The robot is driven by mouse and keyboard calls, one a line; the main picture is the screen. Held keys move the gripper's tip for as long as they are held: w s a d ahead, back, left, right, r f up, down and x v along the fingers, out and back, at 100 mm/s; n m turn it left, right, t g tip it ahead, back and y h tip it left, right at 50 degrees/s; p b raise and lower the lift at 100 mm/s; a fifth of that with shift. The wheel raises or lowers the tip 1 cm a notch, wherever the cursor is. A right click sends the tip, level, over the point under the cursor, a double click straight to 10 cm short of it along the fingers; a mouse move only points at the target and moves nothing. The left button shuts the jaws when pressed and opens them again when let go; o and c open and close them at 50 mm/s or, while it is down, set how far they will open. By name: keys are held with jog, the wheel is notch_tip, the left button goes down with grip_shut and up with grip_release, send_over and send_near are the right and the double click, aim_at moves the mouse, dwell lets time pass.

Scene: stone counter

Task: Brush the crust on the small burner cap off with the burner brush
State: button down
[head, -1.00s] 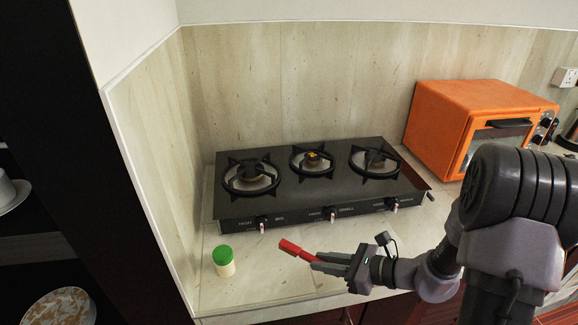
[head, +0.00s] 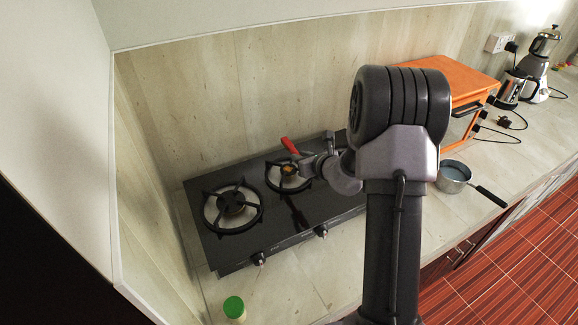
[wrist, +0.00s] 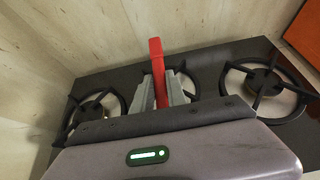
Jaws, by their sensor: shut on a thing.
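The burner brush (head: 290,145), a red piece, is held in my gripper (head: 307,161). In the wrist view the red brush (wrist: 157,70) stands up between the two grey fingers (wrist: 162,92), which are shut on it. My gripper is over the black stove (head: 262,223), near the middle burner. The small burner cap (head: 289,170) sits inside that burner's ring and shows an orange-yellow crust. The brush's red end is above and beside the cap in the head view; I cannot tell whether they touch.
The left burner (head: 232,203) is uncovered; my arm hides the right burner in the head view. A green-lidded jar (head: 234,307) stands at the front left. An orange oven (head: 450,75) and a saucepan (head: 453,173) are at right. The wall is close behind.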

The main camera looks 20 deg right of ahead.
jog(key=shift+s+d, duration=0.2)
jog(key=shift+s, duration=0.2)
jog(key=shift+f+b, duration=0.15)
jog(key=shift+b, duration=0.25)
notch_tip(320, 180, down, 9)
jog(key=b, duration=0.9)
jog(key=shift+w+f, duration=0.1)
jog(key=shift+f, duration=0.1)
jog(key=shift+f+b, duration=0.2)
jog(key=shift+b, duration=0.2)
jog(key=shift+w, duration=0.1)
